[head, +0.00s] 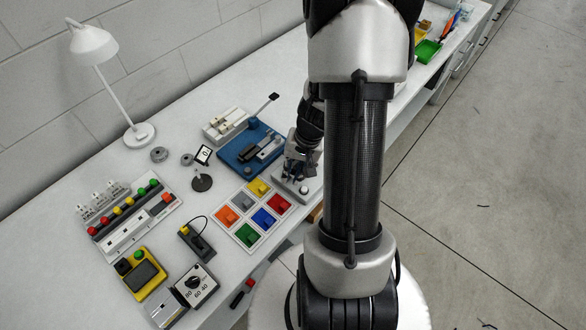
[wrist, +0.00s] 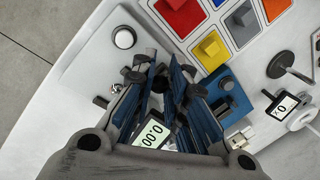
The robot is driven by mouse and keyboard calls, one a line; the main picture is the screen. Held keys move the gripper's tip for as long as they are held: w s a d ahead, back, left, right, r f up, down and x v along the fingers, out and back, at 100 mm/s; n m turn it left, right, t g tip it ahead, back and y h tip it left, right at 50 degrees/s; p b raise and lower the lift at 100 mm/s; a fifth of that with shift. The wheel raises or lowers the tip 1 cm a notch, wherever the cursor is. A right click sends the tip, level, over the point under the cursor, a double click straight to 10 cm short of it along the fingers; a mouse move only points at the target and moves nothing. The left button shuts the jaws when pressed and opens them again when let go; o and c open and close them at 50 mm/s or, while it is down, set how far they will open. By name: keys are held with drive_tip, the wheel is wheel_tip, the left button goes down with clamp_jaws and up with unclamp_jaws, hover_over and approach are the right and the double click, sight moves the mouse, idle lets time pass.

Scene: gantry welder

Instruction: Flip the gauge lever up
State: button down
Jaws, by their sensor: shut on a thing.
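The gauge is a pale grey box with a round white button (wrist: 123,38) and a lit display (wrist: 154,130) reading 0.00. In the head view the gauge (head: 304,192) stands at the bench's front edge, partly covered by my gripper (head: 293,168). In the wrist view my gripper (wrist: 166,78) is right over the gauge, with its blue-padded fingers close together in front of the display. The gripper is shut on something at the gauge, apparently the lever. The fingers hide the lever, so its angle cannot be told.
A tray of colored blocks (head: 237,218) lies close to the gauge. A blue fixture (head: 235,162) stands behind it, with a small display on a stand (head: 203,154) to its left. A lamp (head: 139,135) stands near the wall.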

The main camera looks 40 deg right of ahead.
drive_tip(key=shift+w+r+g+p, duration=0.35)
drive_tip(key=shift+r+g+p, duration=0.4)
drive_tip(key=shift+p, duration=3.65)
drive_tip(key=g+p, duration=0.1)
drive_tip(key=p, duration=0.1)
drive_tip(key=g+p, duration=0.1)
drive_tip(key=p, duration=0.2)
drive_tip(key=shift+w+f+p, duration=0.25)
drive_tip(key=shift+w+p, duration=0.05)
drive_tip(key=shift+w, duration=0.1)
drive_tip(key=shift+w+f+g+p, duration=0.15)
drive_tip(key=shift+w+g+p, duration=0.15)
drive_tip(key=shift+g+p, duration=0.2)
drive_tip(key=shift+w+g, duration=0.2)
drive_tip(key=shift+g, duration=0.25)
drive_tip(key=shift+w, duration=0.1)
drive_tip(key=shift+h, duration=0.3)
drive_tip(key=c, duration=1.6)
unclamp_jaws()
drive_tip(key=shift+o, duration=0.2)
